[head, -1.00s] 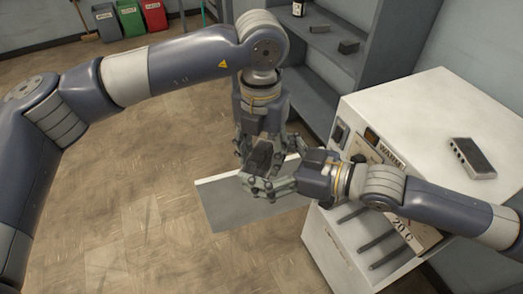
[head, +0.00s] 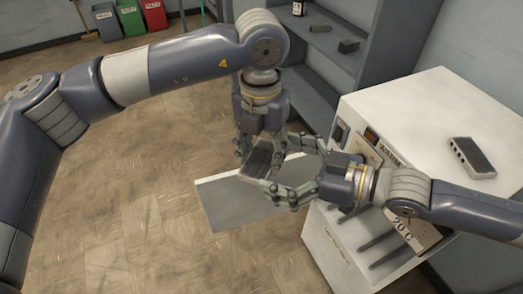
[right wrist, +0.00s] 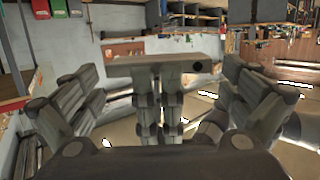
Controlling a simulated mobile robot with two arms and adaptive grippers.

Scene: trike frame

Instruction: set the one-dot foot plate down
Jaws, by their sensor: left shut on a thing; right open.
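The one-dot foot plate (head: 259,157) is a small dark grey block in the head view. My left gripper (head: 257,163) points down and is shut on it, holding it above the grey panel. In the right wrist view the plate (right wrist: 183,64) shows a flat face with one dark dot near its right end, with the left gripper's fingers (right wrist: 160,105) below it. My right gripper (head: 282,168) is open, its fingers spread toward the plate from the right. In the right wrist view its fingers stand either side of the plate, apart from it.
A grey panel with a pale edge (head: 225,203) lies low beneath the grippers. A white cabinet marked WARM (head: 410,100) stands at right with a grey block (head: 471,156) on top. Grey shelves (head: 335,50) behind hold small dark blocks. Open floor (head: 110,200) lies at left.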

